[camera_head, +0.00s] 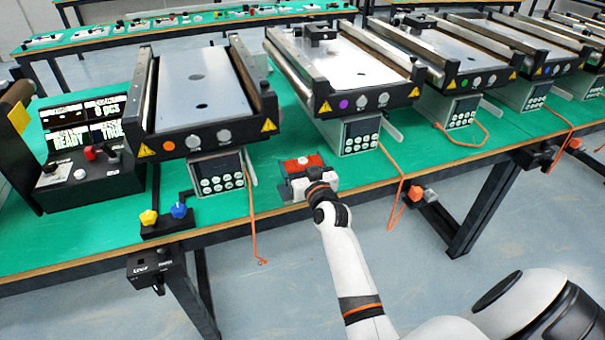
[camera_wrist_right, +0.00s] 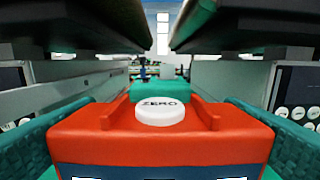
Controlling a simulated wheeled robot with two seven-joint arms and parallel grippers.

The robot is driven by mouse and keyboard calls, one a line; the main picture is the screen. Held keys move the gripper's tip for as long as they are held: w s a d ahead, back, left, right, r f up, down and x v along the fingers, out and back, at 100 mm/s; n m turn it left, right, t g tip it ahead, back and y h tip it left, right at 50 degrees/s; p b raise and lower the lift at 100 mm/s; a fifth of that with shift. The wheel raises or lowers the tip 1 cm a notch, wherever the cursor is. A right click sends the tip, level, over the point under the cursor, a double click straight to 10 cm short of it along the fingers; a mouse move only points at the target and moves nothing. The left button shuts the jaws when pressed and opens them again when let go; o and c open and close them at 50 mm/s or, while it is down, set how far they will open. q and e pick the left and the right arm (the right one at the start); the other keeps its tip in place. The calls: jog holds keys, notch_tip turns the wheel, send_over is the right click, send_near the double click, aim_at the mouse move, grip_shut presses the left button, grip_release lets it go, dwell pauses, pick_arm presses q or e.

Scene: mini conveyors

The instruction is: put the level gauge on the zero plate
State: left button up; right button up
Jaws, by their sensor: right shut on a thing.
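The level gauge (camera_head: 303,162) is a red body, low between two conveyors near the table's front edge. In the right wrist view it fills the lower middle (camera_wrist_right: 165,140), with a round white button marked ZERO on top. My right gripper (camera_head: 304,174) is shut on it, with teal pads against its left and right sides. I cannot tell whether its underside touches the table. I cannot pick out the zero plate for sure; the gauge and gripper hide the surface beneath them. My left gripper is not in view.
A conveyor with an orange dot (camera_head: 200,90) stands left of the gauge and one with a purple dot (camera_head: 345,60) right of it. Their keypad boxes flank the gap. Yellow and blue knobs (camera_head: 165,215) sit front left. Orange cables hang over the table edge.

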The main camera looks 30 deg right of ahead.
jog(key=shift+f, duration=1.65)
jog(key=shift+f+b, duration=0.2)
jog(key=shift+b, duration=0.15)
jog(key=o, duration=0.9)
jog(key=shift+c, duration=0.2)
jog(key=shift+r, duration=0.15)
